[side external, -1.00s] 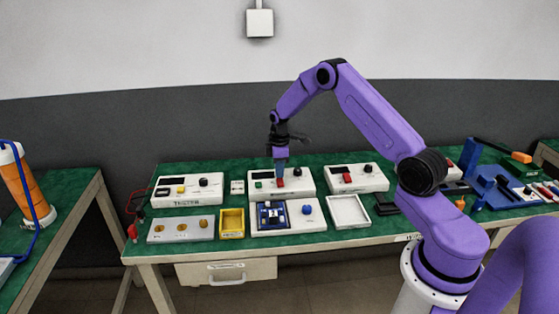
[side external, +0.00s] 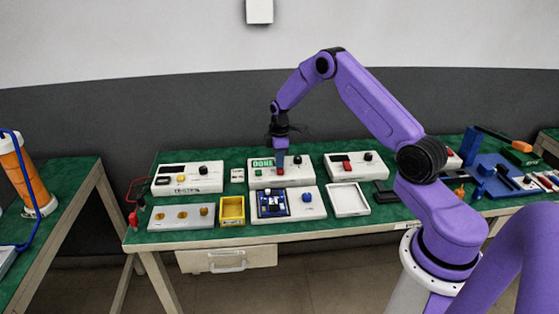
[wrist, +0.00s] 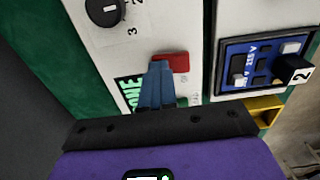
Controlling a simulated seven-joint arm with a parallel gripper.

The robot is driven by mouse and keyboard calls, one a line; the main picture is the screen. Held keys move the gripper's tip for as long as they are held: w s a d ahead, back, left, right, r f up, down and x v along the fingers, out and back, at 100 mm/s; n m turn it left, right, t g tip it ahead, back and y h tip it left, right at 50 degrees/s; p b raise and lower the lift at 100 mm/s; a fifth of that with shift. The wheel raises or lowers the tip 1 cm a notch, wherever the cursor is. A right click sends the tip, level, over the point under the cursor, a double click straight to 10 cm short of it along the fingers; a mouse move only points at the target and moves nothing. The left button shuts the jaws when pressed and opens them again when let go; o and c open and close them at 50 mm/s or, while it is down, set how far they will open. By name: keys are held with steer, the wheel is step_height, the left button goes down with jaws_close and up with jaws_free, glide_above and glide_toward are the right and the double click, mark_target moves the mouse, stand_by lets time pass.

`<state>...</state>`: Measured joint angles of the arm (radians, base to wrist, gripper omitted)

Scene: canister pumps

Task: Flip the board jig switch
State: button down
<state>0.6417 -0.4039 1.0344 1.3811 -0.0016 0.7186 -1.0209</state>
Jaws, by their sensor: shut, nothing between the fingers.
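A white control box (side external: 300,180) stands mid-bench with a lit green display reading DONE (side external: 262,163), a red switch (side external: 280,171) and a black knob (side external: 297,160). In front of it, a white jig base (side external: 292,212) holds a blue board (side external: 273,204) and has a blue knob (side external: 307,197). My gripper (side external: 280,166) points down at the red switch, its blue fingers shut and empty. In the wrist view, my fingertips (wrist: 160,66) are right at the left edge of the red switch (wrist: 174,62); I cannot tell whether they touch. They partly cover the display (wrist: 128,95).
Similar white boxes stand left (side external: 190,178) and right (side external: 356,164). A yellow tray (side external: 232,221) and a white tray (side external: 365,208) flank the jig base. Blue fixtures (side external: 492,170) stand at the right end of the green bench.

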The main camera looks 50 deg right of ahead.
steer(key=shift+s+a+r, duration=0.1)
steer(key=shift+s+a, duration=0.45)
steer(key=shift+r, duration=0.1)
step_height(320, 180, up, 14)
stand_by(0.5)
steer(key=shift+w+d, duration=0.5)
steer(key=shift+d, duration=0.05)
steer(key=shift+f, duration=0.2)
step_height(320, 180, down, 14)
steer(key=shift+r, duration=0.1)
stand_by(0.5)
